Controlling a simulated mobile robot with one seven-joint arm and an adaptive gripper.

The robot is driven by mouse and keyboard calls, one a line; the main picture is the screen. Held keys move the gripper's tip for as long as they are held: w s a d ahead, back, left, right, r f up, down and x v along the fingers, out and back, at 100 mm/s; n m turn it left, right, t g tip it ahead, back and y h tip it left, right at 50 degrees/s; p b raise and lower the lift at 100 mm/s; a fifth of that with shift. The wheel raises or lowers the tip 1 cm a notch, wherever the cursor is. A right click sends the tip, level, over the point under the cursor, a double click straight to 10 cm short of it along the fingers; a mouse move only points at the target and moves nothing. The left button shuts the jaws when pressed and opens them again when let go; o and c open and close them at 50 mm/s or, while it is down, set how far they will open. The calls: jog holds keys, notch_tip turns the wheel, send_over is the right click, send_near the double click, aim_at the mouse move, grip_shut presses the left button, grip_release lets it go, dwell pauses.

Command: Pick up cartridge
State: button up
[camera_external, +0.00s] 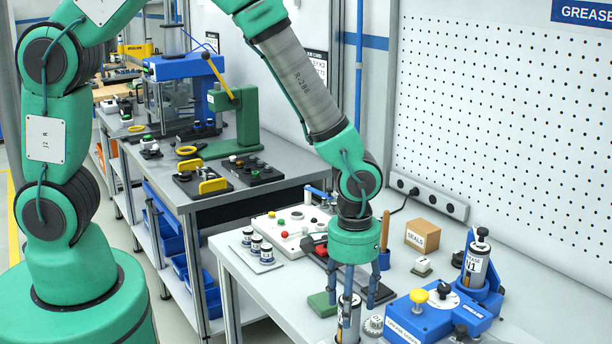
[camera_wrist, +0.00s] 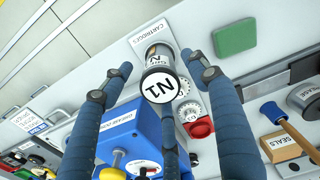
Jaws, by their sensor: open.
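A cartridge (camera_wrist: 160,86) with a white top marked N1 stands upright at the plate labelled CARTRIDGES (camera_wrist: 148,37). In the external view the cartridge (camera_external: 356,309) is partly hidden by my fingers, low on the near bench. My gripper (camera_wrist: 157,72) has blue jointed fingers and is open, pointing down. Its fingers are spread around the cartridge, one on each side and one in front in the wrist view. My gripper (camera_external: 352,305) is low over the cartridge in the external view. Contact cannot be told. Another cylinder labelled GREASE N1 (camera_external: 476,264) stands in the blue station (camera_external: 437,317).
A ridged white dial (camera_external: 374,325) is close beside the cartridge. A green block (camera_external: 321,303) and a blue cup with a wooden-handled tool (camera_external: 384,260) stand close by. A SEALS box (camera_external: 421,235) is farther back. The pegboard wall (camera_external: 500,130) bounds the bench.

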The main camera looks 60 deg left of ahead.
grip_shut()
jog(key=shift+r, duration=0.15)
jog(key=shift+r, duration=0.5)
jog(key=shift+s+a+r, duration=0.1)
jog(key=shift+s+r, duration=0.05)
jog(key=shift+r, duration=0.45)
jog(key=shift+s+a+r, duration=0.1)
jog(key=shift+s+r, duration=0.05)
jog(key=shift+r, duration=0.45)
jog(key=s+a, duration=0.3)
jog(key=s, duration=0.3)
jog(key=s+a+r, duration=0.1)
jog(key=s+a, duration=0.3)
jog(key=s, duration=0.3)
jog(key=shift+s+r+p, duration=0.2)
jog(key=shift+s+p, duration=0.1)
jog(key=shift+p, duration=0.1)
